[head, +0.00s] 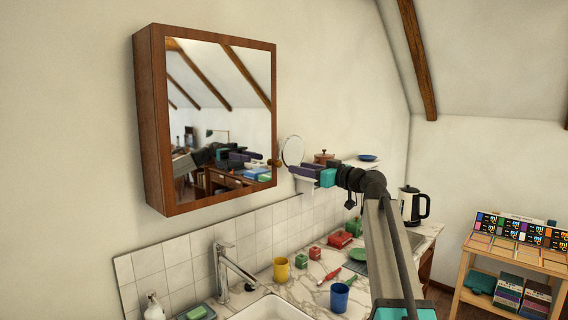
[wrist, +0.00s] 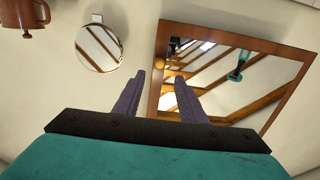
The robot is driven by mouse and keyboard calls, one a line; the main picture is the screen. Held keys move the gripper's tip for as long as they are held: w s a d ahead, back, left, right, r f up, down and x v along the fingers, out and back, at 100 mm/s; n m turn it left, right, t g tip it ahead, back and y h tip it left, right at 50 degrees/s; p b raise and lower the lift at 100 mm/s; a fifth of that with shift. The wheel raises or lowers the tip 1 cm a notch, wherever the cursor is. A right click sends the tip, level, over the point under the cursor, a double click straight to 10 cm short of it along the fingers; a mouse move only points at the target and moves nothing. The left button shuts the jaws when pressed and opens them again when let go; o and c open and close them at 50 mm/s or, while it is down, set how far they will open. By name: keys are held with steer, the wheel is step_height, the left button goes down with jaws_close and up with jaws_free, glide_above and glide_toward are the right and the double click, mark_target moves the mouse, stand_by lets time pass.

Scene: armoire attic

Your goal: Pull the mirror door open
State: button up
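The mirror door (head: 222,110) is a wood-framed mirror on the front of a wall cabinet (head: 150,120). It appears closed, flush with the cabinet. In the wrist view the mirror door (wrist: 230,75) fills the right side. A small round knob (head: 273,162) sits at the door's lower right edge; it also shows in the wrist view (wrist: 174,66). My gripper (head: 293,172) is open and empty, just right of the knob. In the wrist view its purple fingers (wrist: 159,77) are spread, with the knob beyond the tips, nearer the right one. Contact is not visible.
A round mirror (head: 292,151) and a copper-brown pot (head: 323,157) are close behind my gripper. Below are a faucet (head: 228,265), a sink (head: 270,308), a yellow cup (head: 281,270) and a blue cup (head: 339,297) on the counter. The air before the door looks clear.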

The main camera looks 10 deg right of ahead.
mark_target(279, 164)
steer(key=p+x, duration=0.2)
steer(key=x, duration=0.6)
steer(key=shift+w+a+p, duration=0.1)
steer(key=shift+p, duration=0.2)
jaws_close()
steer(key=shift+a, duration=0.15)
